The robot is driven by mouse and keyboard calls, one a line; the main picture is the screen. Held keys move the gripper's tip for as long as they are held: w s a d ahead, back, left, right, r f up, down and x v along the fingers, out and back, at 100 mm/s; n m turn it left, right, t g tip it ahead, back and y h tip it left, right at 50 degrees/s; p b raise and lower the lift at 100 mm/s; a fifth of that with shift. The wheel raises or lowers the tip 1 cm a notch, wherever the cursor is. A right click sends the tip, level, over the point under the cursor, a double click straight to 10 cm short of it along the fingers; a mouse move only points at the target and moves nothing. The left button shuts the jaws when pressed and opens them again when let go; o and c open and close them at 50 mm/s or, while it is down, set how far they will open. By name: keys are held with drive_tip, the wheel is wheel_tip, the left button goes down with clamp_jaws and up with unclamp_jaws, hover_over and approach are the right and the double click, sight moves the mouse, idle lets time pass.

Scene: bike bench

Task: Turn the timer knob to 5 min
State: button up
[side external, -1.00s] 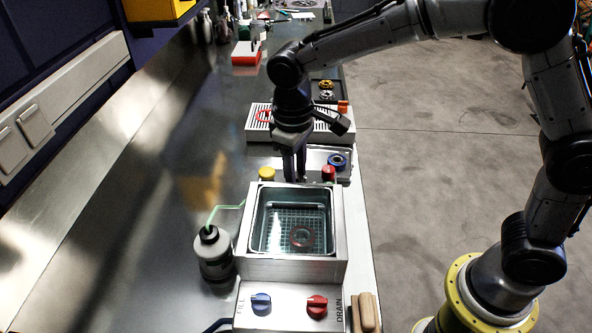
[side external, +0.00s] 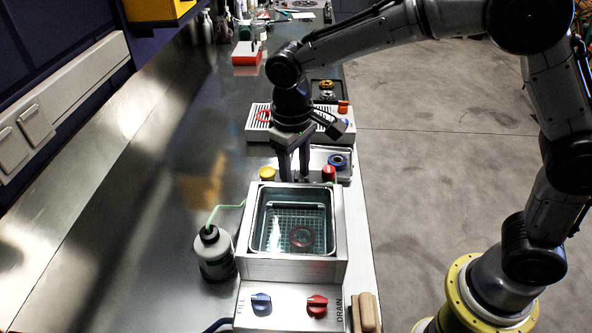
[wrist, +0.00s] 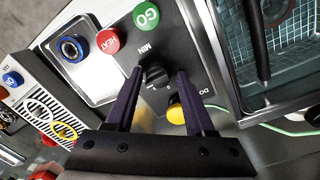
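The timer knob (wrist: 156,74) is black and sits on a dark grey panel marked MIN, seen in the wrist view. My gripper (wrist: 160,72) is open, with one finger on each side of the knob. The left finger is close to the knob, and a gap shows at the right finger; contact cannot be told. The pointer and the 5 min mark cannot be read. In the side external view my gripper (side external: 293,179) points down behind the tank, and the knob is hidden there.
A green GO button (wrist: 146,15), a red HEAT button (wrist: 108,41) and a yellow button (wrist: 175,112) surround the knob closely. The water tank (side external: 250,245) with a basket stands just in front of the gripper. A bottle (side external: 213,255) stands left of it.

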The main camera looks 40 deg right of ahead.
drive_tip(key=shift+o, duration=0.6)
wheel_tip(320, 180, up, 14)
drive_tip(key=shift+a+f, duration=0.15)
drive_tip(key=shift+a, duration=0.25)
drive_tip(key=shift+d, duration=0.1)
drive_tip(key=s+d+r+m+t, duration=0.25)
drive_tip(key=s+d+r, duration=0.35)
drive_tip(key=s+d, duration=0.6)
drive_tip(key=s+d+f+t, duration=0.3)
drive_tip(key=s+f, duration=0.7)
drive_tip(key=f, duration=0.1)
drive_tip(key=shift+s+y, duration=0.35)
drive_tip(key=shift+y, duration=0.05)
